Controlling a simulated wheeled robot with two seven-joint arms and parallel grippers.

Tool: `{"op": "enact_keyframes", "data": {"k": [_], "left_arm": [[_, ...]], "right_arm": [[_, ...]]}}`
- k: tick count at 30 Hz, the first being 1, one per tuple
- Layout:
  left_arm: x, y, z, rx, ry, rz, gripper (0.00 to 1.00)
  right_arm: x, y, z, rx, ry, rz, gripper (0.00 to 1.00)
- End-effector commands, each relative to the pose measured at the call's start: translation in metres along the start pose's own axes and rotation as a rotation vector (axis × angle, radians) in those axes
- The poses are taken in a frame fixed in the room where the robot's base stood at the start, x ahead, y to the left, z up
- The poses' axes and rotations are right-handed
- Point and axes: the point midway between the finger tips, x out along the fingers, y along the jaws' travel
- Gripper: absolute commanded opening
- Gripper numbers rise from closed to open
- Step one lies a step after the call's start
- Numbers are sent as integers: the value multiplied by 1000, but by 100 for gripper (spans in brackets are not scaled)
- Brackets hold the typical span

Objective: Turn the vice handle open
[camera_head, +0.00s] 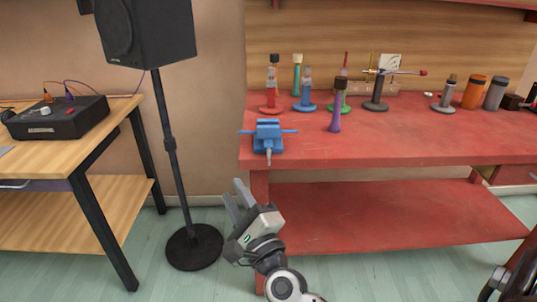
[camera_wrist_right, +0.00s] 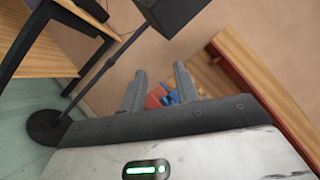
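A blue vice (camera_head: 268,133) sits on the front left corner of the red workbench (camera_head: 400,143). A small grey handle (camera_head: 268,155) sticks out at its front, over the bench edge. A bar runs out to both sides of the vice. My right gripper (camera_head: 234,192) is below and to the left of the vice, in front of the bench, apart from it and empty. Its two fingers stand apart. In the right wrist view the gripper (camera_wrist_right: 160,80) is open, with part of the blue vice (camera_wrist_right: 172,97) showing beyond, between the fingers. My left gripper is not in view.
Several coloured upright tools and cylinders stand behind the vice, including a purple one (camera_head: 336,112). A speaker (camera_head: 145,30) on a stand with a round base (camera_head: 195,247) is left of the bench. A wooden table (camera_head: 75,135) is further left.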

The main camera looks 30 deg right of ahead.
Motion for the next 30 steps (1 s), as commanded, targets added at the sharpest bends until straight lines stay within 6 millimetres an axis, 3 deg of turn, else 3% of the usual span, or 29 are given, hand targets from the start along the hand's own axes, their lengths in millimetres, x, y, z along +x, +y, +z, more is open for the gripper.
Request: {"op": "enact_keyframes", "data": {"k": [4, 10, 14, 19, 30], "left_arm": [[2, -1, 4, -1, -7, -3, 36], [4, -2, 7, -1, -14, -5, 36], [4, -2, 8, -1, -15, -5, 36], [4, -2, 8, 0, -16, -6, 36], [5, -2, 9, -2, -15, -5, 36]], "right_arm": [[16, -20, -49, 478, 226, -158, 31], [16, -11, -97, 876, 465, -270, 31], [15, -5, -108, 966, 529, -293, 31], [29, -5, -118, 975, 535, -296, 31], [94, -4, -161, 971, 534, -295, 31]]}}
